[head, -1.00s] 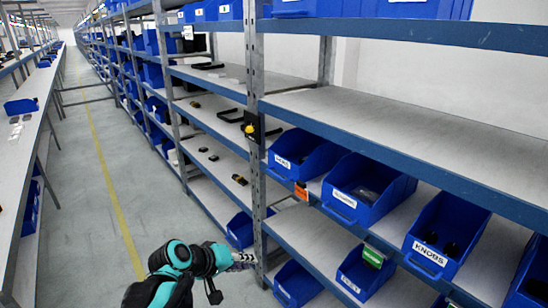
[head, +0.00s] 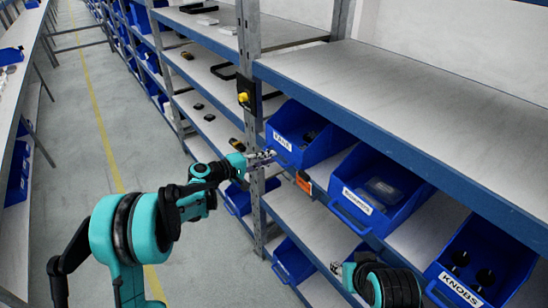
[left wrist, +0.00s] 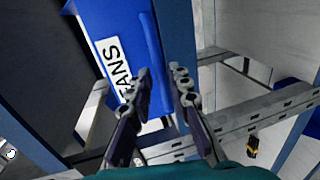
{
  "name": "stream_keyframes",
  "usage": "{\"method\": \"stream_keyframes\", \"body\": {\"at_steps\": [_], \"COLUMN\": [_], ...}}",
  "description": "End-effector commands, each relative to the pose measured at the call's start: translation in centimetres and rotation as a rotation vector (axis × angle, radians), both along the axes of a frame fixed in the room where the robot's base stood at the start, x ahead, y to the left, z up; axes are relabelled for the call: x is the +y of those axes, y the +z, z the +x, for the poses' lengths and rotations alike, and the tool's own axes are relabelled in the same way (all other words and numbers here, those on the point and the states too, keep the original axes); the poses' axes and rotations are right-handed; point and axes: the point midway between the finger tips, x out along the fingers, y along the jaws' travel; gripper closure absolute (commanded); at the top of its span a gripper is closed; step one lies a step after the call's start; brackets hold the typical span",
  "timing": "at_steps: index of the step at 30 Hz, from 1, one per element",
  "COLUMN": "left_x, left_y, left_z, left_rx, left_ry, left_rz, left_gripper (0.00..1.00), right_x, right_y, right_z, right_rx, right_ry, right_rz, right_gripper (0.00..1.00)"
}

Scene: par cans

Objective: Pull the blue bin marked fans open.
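The blue bin marked fans (head: 312,150) sits on the middle shelf beside the upright post, with its white label on the front. In the left wrist view the bin (left wrist: 103,18) and its label reading FANS fill the upper left. My left gripper (head: 264,158) is at the bin's front left corner, close to the label. In the left wrist view its two fingers (left wrist: 163,76) are apart, with the bin's front lip edge just ahead of and between them. Whether they touch it cannot be told.
A blue bin (head: 397,197) with a white label and a bin marked knobs (head: 495,246) stand to the right. An orange tag (head: 303,181) hangs on the shelf edge. A black box with a yellow button (head: 243,96) is on the post (head: 250,60). The aisle is clear at left.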

Motion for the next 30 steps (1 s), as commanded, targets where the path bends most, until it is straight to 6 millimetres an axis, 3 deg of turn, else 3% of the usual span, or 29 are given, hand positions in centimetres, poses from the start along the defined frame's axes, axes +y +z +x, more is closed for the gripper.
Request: {"method": "stream_keyframes", "body": {"at_steps": [6,16,18,30], "left_x": [-2.0,-2.4,-2.4,-2.3], "left_y": [-0.6,-0.6,-0.6,-0.6], "left_z": [1.5,1.7,1.7,1.7], "left_rx": [0.000,0.000,0.000,0.000], "left_ry": [-0.001,0.000,0.000,0.000], "left_rz": [0.001,0.001,0.001,0.001], "left_gripper": [0.81,0.81,1.00,1.00], "right_x": [0.0,0.0,0.0,0.0], "right_y": [-0.7,-0.7,-0.7,-0.7], "right_z": [0.0,0.0,0.0,0.0], "right_rx": [0.000,0.000,0.000,0.000], "right_ry": [0.000,0.000,0.000,0.000], "right_rz": [0.000,0.000,0.000,0.000], "right_gripper": [0.60,0.60,0.60,0.60]}}
